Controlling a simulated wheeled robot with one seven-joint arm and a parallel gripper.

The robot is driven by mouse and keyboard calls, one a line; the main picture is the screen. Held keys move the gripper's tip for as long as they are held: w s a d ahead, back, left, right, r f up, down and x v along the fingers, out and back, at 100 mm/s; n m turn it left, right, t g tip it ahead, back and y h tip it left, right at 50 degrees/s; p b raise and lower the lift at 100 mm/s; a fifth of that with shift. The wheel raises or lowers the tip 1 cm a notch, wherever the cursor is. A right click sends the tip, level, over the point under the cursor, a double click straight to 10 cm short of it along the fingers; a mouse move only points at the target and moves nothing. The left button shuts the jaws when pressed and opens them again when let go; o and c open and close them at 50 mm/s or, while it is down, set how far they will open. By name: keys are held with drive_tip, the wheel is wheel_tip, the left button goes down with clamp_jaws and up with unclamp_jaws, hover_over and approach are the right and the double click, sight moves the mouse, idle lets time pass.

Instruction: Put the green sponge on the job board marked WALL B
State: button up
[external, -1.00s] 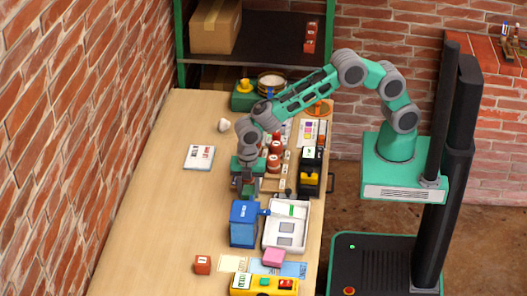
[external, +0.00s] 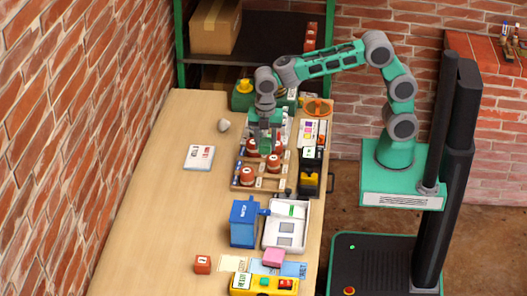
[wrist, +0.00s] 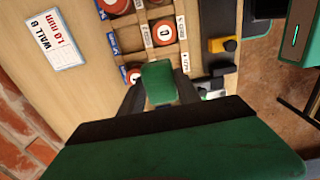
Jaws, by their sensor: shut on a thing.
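My gripper (external: 265,146) is shut on the green sponge (wrist: 158,82), which shows between the two dark fingers in the wrist view. In the external view the gripper hangs over the rack of red-and-white round pieces, and the sponge is hard to make out there. The job board marked WALL B (wrist: 54,38) is a white card with red and black print, at the upper left of the wrist view. It lies flat on the table in the external view (external: 199,157), left of my gripper and apart from it.
The rack (external: 238,186) with several red round pieces lies under my gripper. A blue box (external: 243,222), a white tray (external: 270,236), a pink block (external: 273,257) and a yellow device (external: 247,282) stand nearer the front. A small pale object (external: 224,126) sits behind the board. The table's left side is clear.

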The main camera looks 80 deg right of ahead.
drive_tip(key=w+d, duration=0.9)
drive_tip(key=d, duration=0.4)
drive_tip(key=p, duration=0.5)
hover_over(209, 152)
drive_tip(key=s, duration=0.1)
wheel_tip(209, 152, down, 8)
drive_tip(key=shift+s+f, duration=0.15)
drive_tip(key=shift+f, duration=0.1)
drive_tip(key=shift+w+f, duration=0.55)
drive_tip(key=shift+f, duration=1.9)
drive_tip(key=o, duration=0.9)
drive_tip(key=shift+c, duration=0.2)
drive_tip(key=o, duration=0.5)
drive_tip(key=shift+c, duration=0.2)
drive_tip(key=shift+r, duration=0.1)
